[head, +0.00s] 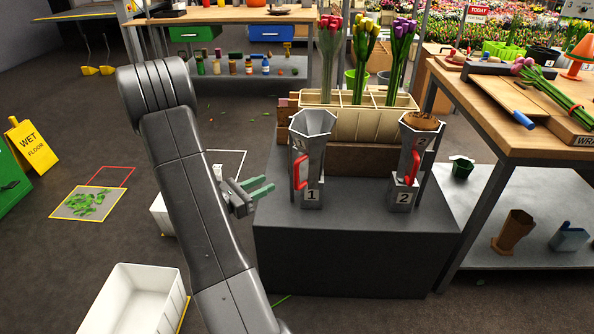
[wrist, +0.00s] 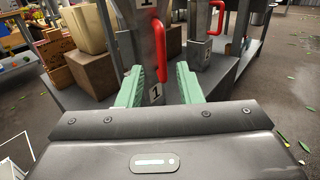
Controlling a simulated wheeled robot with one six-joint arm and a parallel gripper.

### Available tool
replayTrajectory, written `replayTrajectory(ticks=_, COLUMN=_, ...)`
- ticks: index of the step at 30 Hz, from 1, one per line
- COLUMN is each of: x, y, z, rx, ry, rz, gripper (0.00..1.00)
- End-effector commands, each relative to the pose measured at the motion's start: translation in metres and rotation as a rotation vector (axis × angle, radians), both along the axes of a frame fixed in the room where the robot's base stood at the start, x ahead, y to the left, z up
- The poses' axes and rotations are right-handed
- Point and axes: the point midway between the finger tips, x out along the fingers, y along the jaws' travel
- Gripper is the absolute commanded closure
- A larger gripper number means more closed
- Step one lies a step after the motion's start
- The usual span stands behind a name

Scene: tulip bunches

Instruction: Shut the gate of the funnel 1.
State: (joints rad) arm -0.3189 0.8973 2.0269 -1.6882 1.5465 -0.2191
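Funnel 1 (head: 313,124) is a grey hexagonal hopper on a dark block. It has a red handle (head: 301,170) on its side and a plate marked 1 (head: 312,194) at its foot. Its visible inside looks empty; I cannot tell how its gate stands. My gripper (head: 262,188) is left of the funnel's lower part, apart from it, with green fingers spread and nothing held. In the wrist view, funnel 1's red handle (wrist: 161,32) and plate (wrist: 155,95) show ahead of and between the open fingers (wrist: 160,86).
Funnel 2 (head: 408,150), with brown material on top and a red handle, stands to the right on the same dark block (head: 352,255). A cream crate (head: 345,122) with tulips stands behind. A white bin (head: 130,300) is at lower left. A wooden workbench (head: 520,135) is at right.

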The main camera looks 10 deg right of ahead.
Motion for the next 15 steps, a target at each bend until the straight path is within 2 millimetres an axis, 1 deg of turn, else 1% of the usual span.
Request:
replayTrajectory(ticks=1, x=0.002, y=-0.008, z=-0.001, rx=0.0, ry=-0.001, rz=-0.005, gripper=0.67)
replayTrajectory(ticks=15, x=0.034, y=-0.078, z=-0.001, rx=0.003, ry=-0.001, rz=-0.007, gripper=0.67)
